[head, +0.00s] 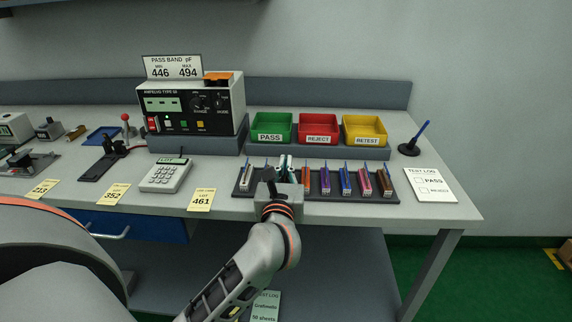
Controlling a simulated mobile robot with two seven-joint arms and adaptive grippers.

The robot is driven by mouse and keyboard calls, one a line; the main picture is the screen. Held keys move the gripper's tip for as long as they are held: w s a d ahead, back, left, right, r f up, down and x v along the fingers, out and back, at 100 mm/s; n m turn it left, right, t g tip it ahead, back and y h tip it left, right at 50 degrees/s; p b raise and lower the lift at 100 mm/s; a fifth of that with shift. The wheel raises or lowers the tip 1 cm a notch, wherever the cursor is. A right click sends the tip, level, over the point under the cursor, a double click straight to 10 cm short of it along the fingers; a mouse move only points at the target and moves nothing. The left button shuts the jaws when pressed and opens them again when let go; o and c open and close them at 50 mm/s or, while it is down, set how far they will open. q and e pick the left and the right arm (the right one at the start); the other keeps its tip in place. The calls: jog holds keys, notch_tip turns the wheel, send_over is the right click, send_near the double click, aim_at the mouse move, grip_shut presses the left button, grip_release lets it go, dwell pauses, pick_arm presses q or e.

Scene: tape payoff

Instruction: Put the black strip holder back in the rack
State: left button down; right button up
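The long dark rack (398,198) lies along the front of the bench and holds several coloured strip holders in a row. My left gripper (268,181) is over the left part of the rack, between a dark red holder (246,178) and an orange holder (306,177). A white and teal piece (286,163) shows just behind it. The gripper covers this part of the rack. I cannot make out the black strip holder apart from the dark gripper fingers, nor whether the fingers are shut. My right gripper is not in view.
Green PASS (270,138), red REJECT (318,139) and yellow RETEST (367,140) bins stand behind the rack. A meter (190,138) and a calculator (167,175) are to the left. A test log sheet (430,186) and pen stand (409,149) are right of the rack.

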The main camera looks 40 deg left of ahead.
pick_arm(q)
jog(key=c, duration=2.3)
grip_release()
